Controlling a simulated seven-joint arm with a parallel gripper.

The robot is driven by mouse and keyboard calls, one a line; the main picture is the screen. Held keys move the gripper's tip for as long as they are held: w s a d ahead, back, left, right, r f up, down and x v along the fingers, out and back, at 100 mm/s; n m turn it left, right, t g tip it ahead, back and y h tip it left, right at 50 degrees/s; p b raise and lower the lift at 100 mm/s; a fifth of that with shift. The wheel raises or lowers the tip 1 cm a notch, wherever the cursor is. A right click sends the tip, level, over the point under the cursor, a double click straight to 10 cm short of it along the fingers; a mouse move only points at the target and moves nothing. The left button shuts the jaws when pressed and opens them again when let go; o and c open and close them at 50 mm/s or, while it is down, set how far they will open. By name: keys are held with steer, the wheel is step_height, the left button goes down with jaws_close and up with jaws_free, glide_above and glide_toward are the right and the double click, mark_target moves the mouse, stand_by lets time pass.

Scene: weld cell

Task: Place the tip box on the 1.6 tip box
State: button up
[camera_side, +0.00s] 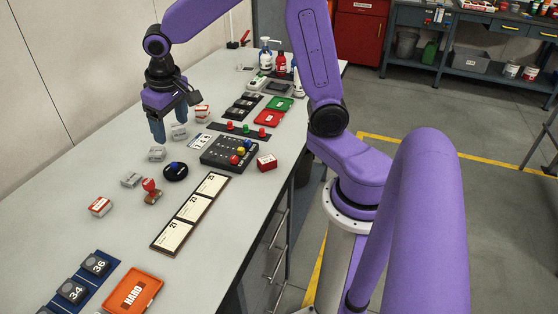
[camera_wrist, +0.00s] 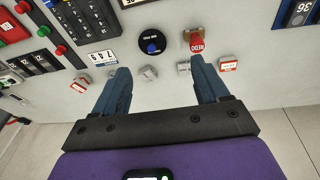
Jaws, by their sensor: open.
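My gripper (camera_side: 170,128) is open and empty above the left part of the bench; its spread fingers also show in the wrist view (camera_wrist: 160,66). Small boxes lie in a loose row below it. A red-and-white box (camera_side: 100,206) is at the near end, also in the wrist view (camera_wrist: 228,64). Three grey-white boxes follow: a near one (camera_side: 131,180), a middle one (camera_side: 157,154) and a far one (camera_side: 179,131). Another red-and-white box (camera_side: 202,113) is beyond them. A red box (camera_side: 267,162) sits by the right edge. I cannot read any 1.6 label or tell which is the tip box.
A red-handled stamp (camera_side: 151,190) and a round black dial (camera_side: 175,171) with a blue knob stand near the row. A black button panel (camera_side: 230,153), a number strip (camera_side: 190,212) and an orange tray (camera_side: 133,290) lie around.

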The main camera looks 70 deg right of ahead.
steer(key=s+a+f+n+g+y, duration=0.1)
steer(key=s+n, duration=1.2)
steer(key=s, duration=1.4)
steer(key=shift+s+a+f+g, duration=0.15)
steer(key=shift+s+a+g, duration=0.3)
steer(key=shift+a, duration=0.55)
steer(key=shift+w, duration=0.15)
